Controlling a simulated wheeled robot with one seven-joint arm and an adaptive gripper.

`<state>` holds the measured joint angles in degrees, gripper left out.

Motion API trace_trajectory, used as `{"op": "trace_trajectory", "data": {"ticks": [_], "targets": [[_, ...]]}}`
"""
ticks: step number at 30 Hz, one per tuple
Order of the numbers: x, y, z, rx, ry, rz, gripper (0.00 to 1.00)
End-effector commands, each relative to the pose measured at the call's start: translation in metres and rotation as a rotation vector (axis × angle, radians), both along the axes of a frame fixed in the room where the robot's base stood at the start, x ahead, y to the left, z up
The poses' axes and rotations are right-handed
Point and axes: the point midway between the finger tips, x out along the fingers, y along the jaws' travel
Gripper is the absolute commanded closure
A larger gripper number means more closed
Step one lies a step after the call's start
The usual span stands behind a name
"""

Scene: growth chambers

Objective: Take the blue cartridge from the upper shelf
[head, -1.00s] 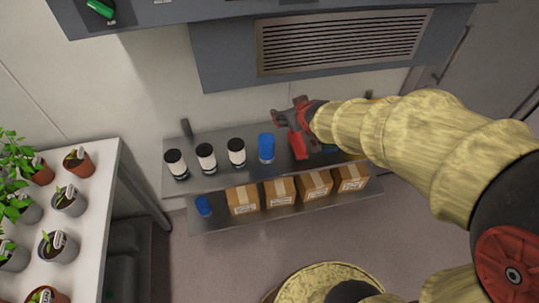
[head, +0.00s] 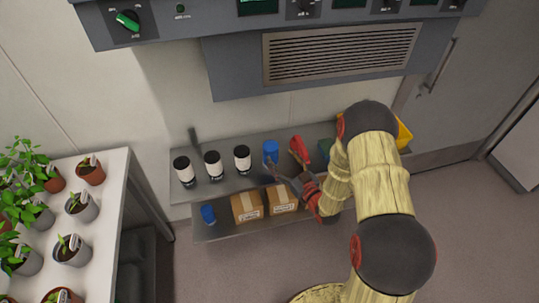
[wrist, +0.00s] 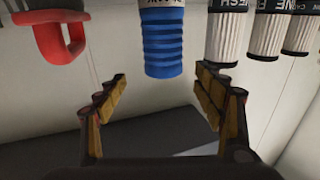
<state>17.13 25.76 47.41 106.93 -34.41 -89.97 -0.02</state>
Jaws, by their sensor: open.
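The blue cartridge (head: 271,150) stands on the upper shelf (head: 233,185), between a white cartridge and a red object. In the wrist view, which looks upside down, the ribbed blue cartridge (wrist: 163,45) hangs from the top middle. My gripper (head: 273,179) is in front of the upper shelf with its fingers pointing toward the cartridge. In the wrist view my gripper (wrist: 160,80) is open and empty, its fingers spread to either side below the cartridge in the picture. I see no contact.
Several white cartridges with dark caps (head: 213,165) stand left of the blue one. A red object (head: 299,150) stands close on its right, with a yellow bin (head: 403,134) farther right. The lower shelf holds cardboard boxes (head: 247,207) and another blue cartridge (head: 208,214).

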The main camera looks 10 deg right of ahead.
Motion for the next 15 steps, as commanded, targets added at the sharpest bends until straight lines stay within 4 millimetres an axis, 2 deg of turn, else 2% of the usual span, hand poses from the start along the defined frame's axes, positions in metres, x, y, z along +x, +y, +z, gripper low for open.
{"op": "trace_trajectory", "data": {"ticks": [11, 15], "targets": [[0.03, 0.012, -0.002, 0.0, -0.002, 0.001, 0.31], [0.046, 0.021, -0.006, 0.0, -0.004, 0.002, 0.31]]}}
